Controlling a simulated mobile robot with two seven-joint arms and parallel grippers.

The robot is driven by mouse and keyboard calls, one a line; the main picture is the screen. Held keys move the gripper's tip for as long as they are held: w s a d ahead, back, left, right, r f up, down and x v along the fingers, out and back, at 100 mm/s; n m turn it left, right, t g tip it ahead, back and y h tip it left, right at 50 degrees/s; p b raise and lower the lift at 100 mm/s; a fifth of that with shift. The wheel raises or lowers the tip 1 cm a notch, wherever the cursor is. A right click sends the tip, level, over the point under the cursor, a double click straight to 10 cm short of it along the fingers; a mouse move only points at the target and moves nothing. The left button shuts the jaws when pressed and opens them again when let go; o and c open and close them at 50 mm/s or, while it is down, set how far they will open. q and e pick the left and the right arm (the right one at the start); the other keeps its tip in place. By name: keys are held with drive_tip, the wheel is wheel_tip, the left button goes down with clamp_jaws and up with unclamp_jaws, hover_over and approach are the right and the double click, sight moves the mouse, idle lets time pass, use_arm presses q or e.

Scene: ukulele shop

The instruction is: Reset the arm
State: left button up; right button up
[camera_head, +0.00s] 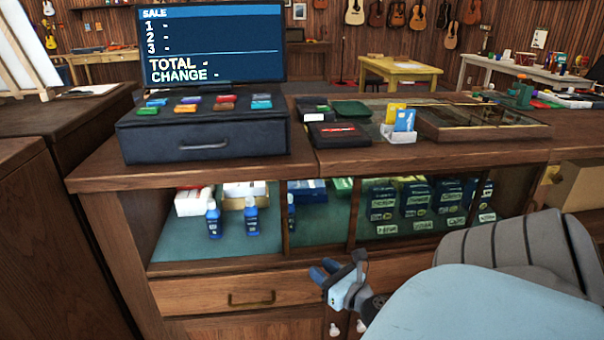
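My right gripper (323,268) is in front of the counter's lower front, near the top edge of the wooden drawers. Its arm comes in from the lower right. Its blue fingertips point up and left, and I see nothing held between them. The view is too small to tell how far apart the fingers are. My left gripper and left arm are not in view.
The wooden counter (375,160) stands close ahead, with open shelves of bottles and boxes. On it are a cash register (205,135) with a sale screen (213,45), a card holder (399,134) and a glass-topped case (480,120). A drawer (200,293) is shut. A cardboard box (580,187) is at right.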

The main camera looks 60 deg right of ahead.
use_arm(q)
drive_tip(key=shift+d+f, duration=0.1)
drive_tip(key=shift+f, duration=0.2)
use_arm(e)
drive_tip(key=w+a+r+m+y, duration=0.1)
drive_tip(key=w+a+m+y, duration=0.15)
drive_tip(key=a+m, duration=0.55)
drive_tip(key=w+a+r+m+y, duration=0.1)
drive_tip(key=w+a+m+y, duration=0.15)
drive_tip(key=a+m, duration=0.65)
drive_tip(key=s+a+r+m+g+y, duration=0.1)
drive_tip(key=a+r+m+y, duration=0.25)
drive_tip(key=a+m, duration=0.6)
drive_tip(key=s+a+r+m+y, duration=0.2)
drive_tip(key=a+r+m+y, duration=0.15)
drive_tip(key=a, duration=1.05)
use_arm(q)
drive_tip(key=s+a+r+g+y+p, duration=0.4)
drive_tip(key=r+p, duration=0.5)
drive_tip(key=p, duration=2.6)
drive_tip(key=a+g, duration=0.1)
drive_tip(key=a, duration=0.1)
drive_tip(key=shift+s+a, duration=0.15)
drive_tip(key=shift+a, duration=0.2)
use_arm(e)
drive_tip(key=s+d+r+g+h, duration=0.3)
drive_tip(key=s+d+r+g, duration=0.1)
drive_tip(key=d+r, duration=0.3)
drive_tip(key=shift+g+h, duration=0.4)
drive_tip(key=shift+g, duration=0.3)
